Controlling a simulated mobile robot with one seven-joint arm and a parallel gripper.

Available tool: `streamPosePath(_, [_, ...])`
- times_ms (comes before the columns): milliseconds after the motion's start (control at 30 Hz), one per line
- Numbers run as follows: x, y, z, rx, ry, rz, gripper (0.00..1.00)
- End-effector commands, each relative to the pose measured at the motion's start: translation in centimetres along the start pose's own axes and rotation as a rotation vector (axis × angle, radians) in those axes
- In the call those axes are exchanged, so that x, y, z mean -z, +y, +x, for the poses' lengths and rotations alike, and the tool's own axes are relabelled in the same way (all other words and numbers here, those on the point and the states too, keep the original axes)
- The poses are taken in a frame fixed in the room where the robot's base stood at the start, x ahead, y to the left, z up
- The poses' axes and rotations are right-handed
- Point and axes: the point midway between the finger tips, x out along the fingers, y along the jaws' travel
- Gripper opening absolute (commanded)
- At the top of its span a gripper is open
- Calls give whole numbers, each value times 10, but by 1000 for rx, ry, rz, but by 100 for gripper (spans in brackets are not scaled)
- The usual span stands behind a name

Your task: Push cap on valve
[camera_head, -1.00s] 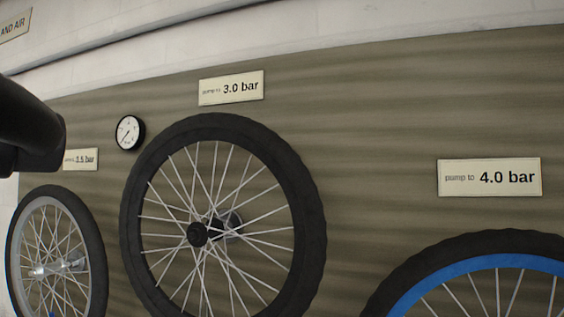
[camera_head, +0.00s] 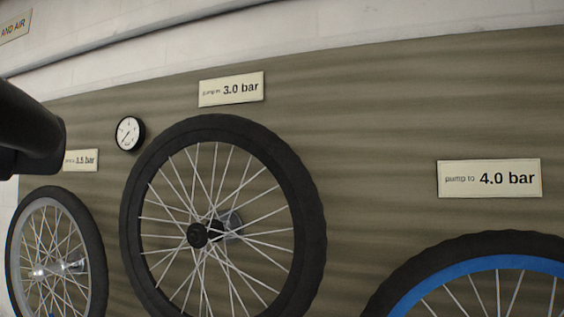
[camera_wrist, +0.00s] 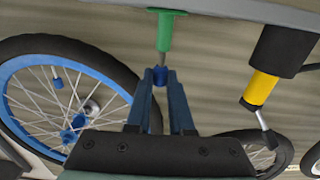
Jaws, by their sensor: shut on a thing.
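In the wrist view my gripper (camera_wrist: 159,82) is shut on a small blue piece (camera_wrist: 159,75), which looks like the cap. Its fingertips hide part of the piece. A metal shaft from a green T-shaped part (camera_wrist: 165,32) lines up just beyond the piece; I cannot tell whether they touch.
A yellow and black part (camera_wrist: 262,88) with a metal tip is right of my gripper. A grey edge (camera_wrist: 230,8) crosses the top. The head view shows a large wheel (camera_head: 308,210), a smaller wheel (camera_head: 97,245), a gauge (camera_head: 130,133) and a "4.0 bar" sign (camera_head: 490,178).

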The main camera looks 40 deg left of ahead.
Motion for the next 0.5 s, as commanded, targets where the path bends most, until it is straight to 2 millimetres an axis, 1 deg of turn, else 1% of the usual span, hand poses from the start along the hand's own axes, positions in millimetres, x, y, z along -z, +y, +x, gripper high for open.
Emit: streamPosePath(500, [14, 0, 0, 0, 0, 0, 0])
